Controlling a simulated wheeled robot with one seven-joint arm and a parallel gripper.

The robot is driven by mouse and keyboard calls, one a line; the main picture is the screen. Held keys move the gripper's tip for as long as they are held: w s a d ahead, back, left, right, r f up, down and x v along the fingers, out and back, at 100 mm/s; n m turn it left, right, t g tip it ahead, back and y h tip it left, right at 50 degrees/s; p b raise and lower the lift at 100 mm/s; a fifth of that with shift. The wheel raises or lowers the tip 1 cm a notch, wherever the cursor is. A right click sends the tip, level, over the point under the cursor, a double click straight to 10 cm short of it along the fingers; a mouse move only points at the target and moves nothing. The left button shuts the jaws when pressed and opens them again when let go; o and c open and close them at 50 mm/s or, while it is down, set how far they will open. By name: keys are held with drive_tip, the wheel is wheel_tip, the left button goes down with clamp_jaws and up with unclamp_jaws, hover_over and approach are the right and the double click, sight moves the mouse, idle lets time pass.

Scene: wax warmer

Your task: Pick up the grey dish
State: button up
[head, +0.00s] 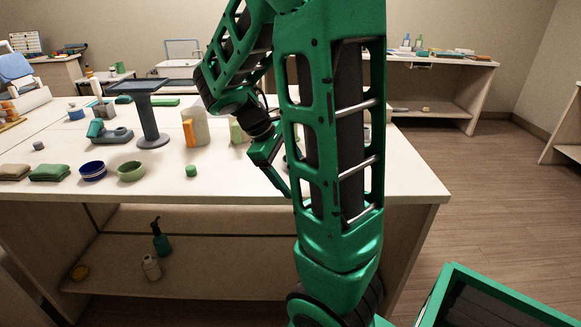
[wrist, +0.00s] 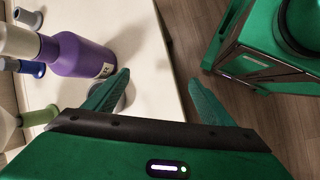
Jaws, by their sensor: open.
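A small grey round thing, likely the grey dish (wrist: 127,98), shows in the wrist view on the pale table, partly covered by my left finger. In the head view my arm hides most of that spot, and I cannot make the dish out clearly. My gripper (wrist: 147,76) is open, its two green fingers spread and nothing seen between them. The left finger is over the table by the grey thing; the right finger shows against the floor past the table edge. In the head view my gripper (head: 279,182) is low over the table, near its front edge.
The front right tabletop is clear.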

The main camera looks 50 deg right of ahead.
drive_tip(key=w+n+h, duration=0.1)
drive_tip(key=w, duration=0.1)
drive_tip(key=w+d+n+g+h, duration=0.1)
drive_tip(key=w+n, duration=0.1)
drive_tip(key=w+d+n+h, duration=0.1)
drive_tip(key=shift+w+f, duration=0.1)
drive_tip(key=shift+w, duration=0.3)
drive_tip(key=w+n+h, duration=0.1)
drive_tip(key=w+n+g+h, duration=0.1)
drive_tip(key=w+n, duration=0.1)
drive_tip(key=w+n+h, duration=0.1)
drive_tip(key=w, duration=0.1)
drive_tip(key=shift+w+a+r+n, duration=0.1)
drive_tip(key=shift+w+r+n, duration=0.05)
drive_tip(key=shift+r+n, duration=0.2)
drive_tip(key=shift+w+n+h, duration=0.4)
drive_tip(key=shift+n, duration=0.15)
drive_tip(key=x, duration=1)
drive_tip(key=shift+s+d+r, duration=0.1)
drive_tip(key=shift+d, duration=0.2)
drive_tip(key=shift+c, duration=0.7)
drive_tip(key=c, duration=1)
drive_tip(key=shift+c, duration=0.2)
